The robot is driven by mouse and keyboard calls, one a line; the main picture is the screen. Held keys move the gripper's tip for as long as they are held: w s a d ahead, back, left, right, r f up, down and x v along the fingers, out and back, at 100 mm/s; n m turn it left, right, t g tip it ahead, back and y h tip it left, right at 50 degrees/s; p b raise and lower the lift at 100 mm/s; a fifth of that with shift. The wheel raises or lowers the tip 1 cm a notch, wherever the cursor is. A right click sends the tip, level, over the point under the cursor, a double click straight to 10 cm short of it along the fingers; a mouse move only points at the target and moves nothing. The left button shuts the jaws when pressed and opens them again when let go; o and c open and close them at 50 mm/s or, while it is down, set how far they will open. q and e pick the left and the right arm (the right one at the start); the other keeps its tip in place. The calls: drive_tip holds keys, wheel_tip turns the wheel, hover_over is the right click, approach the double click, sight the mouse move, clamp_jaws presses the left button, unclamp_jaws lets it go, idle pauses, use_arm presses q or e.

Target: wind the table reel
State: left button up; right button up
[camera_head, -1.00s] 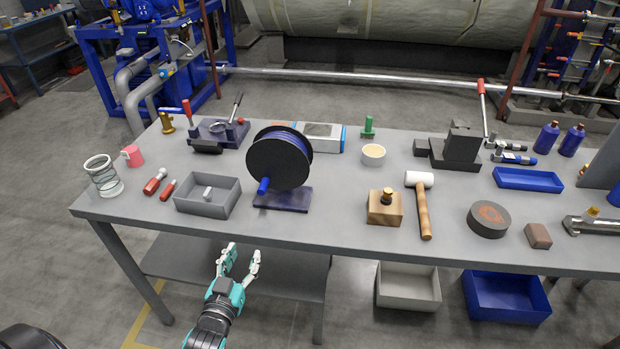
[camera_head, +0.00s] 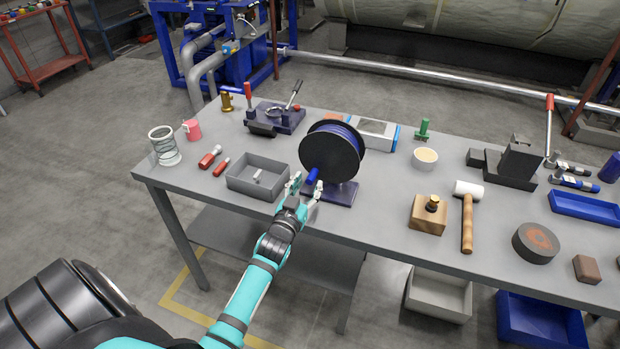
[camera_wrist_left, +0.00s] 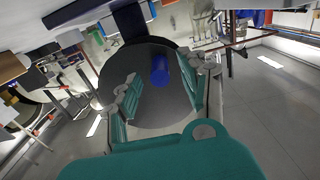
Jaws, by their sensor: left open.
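The table reel (camera_head: 334,150) is a black-flanged drum with blue winding, standing on a dark purple base (camera_head: 341,192) near the table's front edge. Its blue handle (camera_head: 312,176) sticks out from the near flange, low and to the left. My left gripper (camera_head: 304,184) is open, with its fingers up around the handle's end. In the left wrist view the blue handle (camera_wrist_left: 160,70) shows between the spread fingers, in front of the dark flange (camera_wrist_left: 150,105). The fingers appear apart from the handle. My right gripper is not in view.
A grey tray (camera_head: 236,180) stands just left of the gripper. A wooden block (camera_head: 428,216) and a mallet (camera_head: 467,225) lie to the right of the reel. A white bowl (camera_head: 425,160) is behind them. The table (camera_head: 385,214) is bare between reel and block.

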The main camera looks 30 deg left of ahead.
use_arm(q)
drive_tip(key=shift+x, duration=1.2)
clamp_jaws()
